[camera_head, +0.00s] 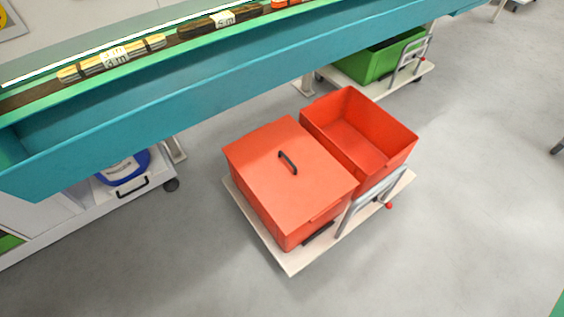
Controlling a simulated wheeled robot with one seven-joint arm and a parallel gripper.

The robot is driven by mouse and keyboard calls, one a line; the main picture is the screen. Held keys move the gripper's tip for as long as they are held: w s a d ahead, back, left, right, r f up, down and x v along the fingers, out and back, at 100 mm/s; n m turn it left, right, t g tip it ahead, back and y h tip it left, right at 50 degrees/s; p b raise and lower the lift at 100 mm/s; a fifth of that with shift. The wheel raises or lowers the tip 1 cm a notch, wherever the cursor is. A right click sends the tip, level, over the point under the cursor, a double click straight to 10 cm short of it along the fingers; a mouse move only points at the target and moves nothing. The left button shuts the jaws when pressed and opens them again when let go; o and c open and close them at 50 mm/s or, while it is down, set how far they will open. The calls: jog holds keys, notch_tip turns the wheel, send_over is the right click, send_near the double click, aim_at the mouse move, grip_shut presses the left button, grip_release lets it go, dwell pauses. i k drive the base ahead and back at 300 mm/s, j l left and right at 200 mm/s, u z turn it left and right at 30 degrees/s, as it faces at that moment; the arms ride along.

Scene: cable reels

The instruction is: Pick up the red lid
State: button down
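The red lid (275,183) is a flat square cover with a black handle (288,162) near its middle. It lies on a red box (262,208) and covers its top. The box stands on the left part of a white wheeled cart (268,243). A second red box (347,119) stands beside it on the same cart, open and empty. My gripper is not in view, so its distance from the lid cannot be told.
A teal bench (150,118) with labelled cable bundles (110,60) crosses the upper left. A green box (376,62) stands on another cart behind. Grey floor (480,200) is clear to the right.

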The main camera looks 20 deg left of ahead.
aim_at(294, 179)
jog(key=i+j, duration=0.1)
jog(key=j, duration=0.35)
jog(key=i+j, duration=0.15)
jog(key=j, duration=0.35)
jog(key=i+j, duration=0.1)
jog(key=j, duration=0.35)
jog(key=i+j, duration=0.1)
jog(key=j, duration=0.35)
jog(key=i+j, duration=0.1)
jog(key=j, duration=0.35)
jog(key=i+j, duration=0.15)
jog(key=j, duration=0.35)
jog(key=i+j, duration=0.1)
jog(key=j, duration=0.35)
jog(key=z, duration=0.05)
